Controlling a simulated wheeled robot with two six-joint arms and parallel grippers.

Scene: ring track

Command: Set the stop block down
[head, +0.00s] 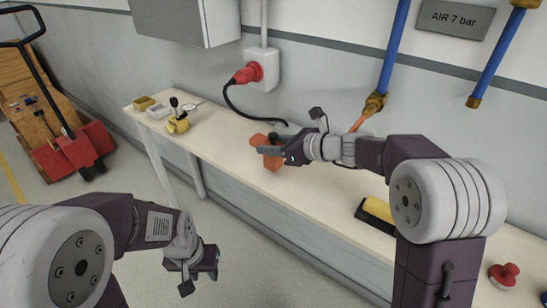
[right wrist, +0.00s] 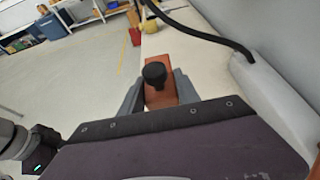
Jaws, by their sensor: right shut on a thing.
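The stop block (head: 259,140) is an orange-red block with a dark knob, over the pale bench (head: 225,140). My right gripper (head: 272,151) is shut on it. In the right wrist view the block (right wrist: 160,94) sits between the two grey fingers, with its black round knob towards the camera. I cannot tell whether its underside touches the bench. My left gripper (head: 202,279) is in front of the bench over the floor, with its fingers apart and nothing between them.
A yellow and black thing (head: 376,213) and a red knob (head: 504,275) are on the bench to the right. Small yellow parts (head: 177,125) stand at its left end. A black cable runs from the red plug (head: 247,74) behind the block. A pallet truck (head: 72,150) stands left.

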